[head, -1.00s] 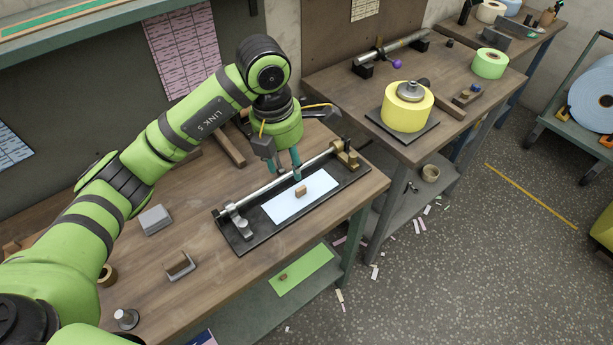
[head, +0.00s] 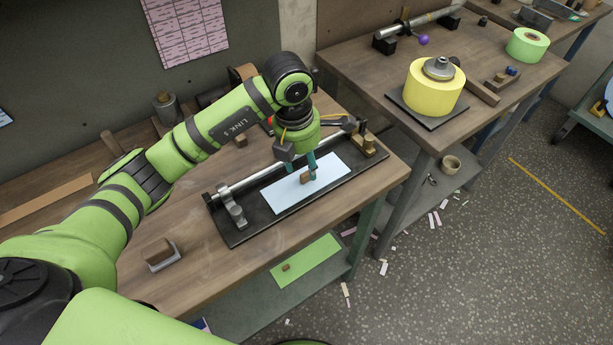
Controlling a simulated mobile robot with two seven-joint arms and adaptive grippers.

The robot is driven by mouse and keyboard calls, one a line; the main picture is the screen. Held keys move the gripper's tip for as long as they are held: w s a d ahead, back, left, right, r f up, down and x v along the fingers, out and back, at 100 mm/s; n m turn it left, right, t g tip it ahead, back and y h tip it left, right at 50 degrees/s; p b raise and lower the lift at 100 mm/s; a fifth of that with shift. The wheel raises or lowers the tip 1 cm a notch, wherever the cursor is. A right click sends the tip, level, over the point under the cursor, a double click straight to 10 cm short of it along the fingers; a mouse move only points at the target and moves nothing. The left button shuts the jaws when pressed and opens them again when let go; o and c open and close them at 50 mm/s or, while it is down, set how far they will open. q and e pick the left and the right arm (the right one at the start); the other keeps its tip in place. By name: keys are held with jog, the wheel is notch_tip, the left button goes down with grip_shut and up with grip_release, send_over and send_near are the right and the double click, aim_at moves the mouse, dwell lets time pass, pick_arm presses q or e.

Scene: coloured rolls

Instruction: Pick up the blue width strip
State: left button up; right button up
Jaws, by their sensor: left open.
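The pale blue strip (head: 284,196) lies flat on a black board with a metal rod along its back edge, on the near wooden bench. A small brown wooden block (head: 305,178) stands on the strip, right of its middle. My left gripper (head: 303,171) points down over the strip, its teal fingers open and close to the block. I cannot tell whether a finger touches the block or the strip. My right gripper is not in view.
The black board (head: 237,238) carries a rod (head: 262,175) and clamps close to the fingers. A green strip (head: 307,261) lies on the shelf below. A yellow roll (head: 433,92) and a green roll (head: 527,45) stand on the bench to the right. The bench front left is mostly clear.

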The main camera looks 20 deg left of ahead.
aim_at(305, 169)
pick_arm(q)
notch_tip(305, 169, down, 2)
jog(key=shift+w+f, duration=0.1)
jog(key=shift+f, duration=0.05)
jog(key=shift+w+d+f, duration=0.1)
jog(key=shift+f, duration=0.2)
jog(key=c, duration=0.9)
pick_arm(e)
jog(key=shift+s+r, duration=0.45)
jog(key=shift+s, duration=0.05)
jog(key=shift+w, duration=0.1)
pick_arm(q)
jog(key=shift+r, duration=0.1)
